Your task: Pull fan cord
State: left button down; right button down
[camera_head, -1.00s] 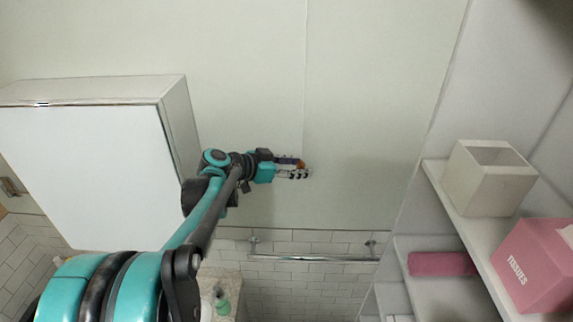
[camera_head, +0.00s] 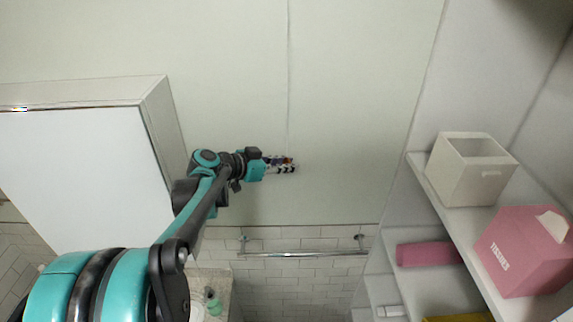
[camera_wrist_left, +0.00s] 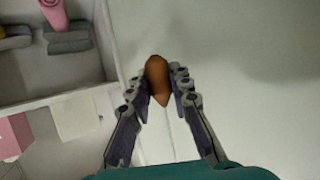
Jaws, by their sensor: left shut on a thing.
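The fan cord (camera_head: 289,70) is a thin pale line that hangs from the top of the head view down to my left gripper (camera_head: 291,164). Its brown wooden pull knob (camera_wrist_left: 158,82) shows in the left wrist view, with its tapered end pointing back between the fingers. My left gripper is shut on this knob, one finger on each side. The fan is not in view. My right gripper is not in view.
A white wall cabinet (camera_head: 85,170) is on the left, beside my left arm. A chrome towel bar (camera_head: 300,254) is on the tiled wall below. Shelves on the right hold a white box (camera_head: 455,178), a pink tissue box (camera_head: 520,255) and a pink rolled towel (camera_head: 425,254).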

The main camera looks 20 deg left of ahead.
pick_arm(q)
jog(key=shift+f+b, duration=0.5)
jog(key=shift+f, duration=0.05)
jog(key=c, duration=1.3)
grip_release()
jog(key=v, duration=1.2)
jog(key=shift+f, duration=0.1)
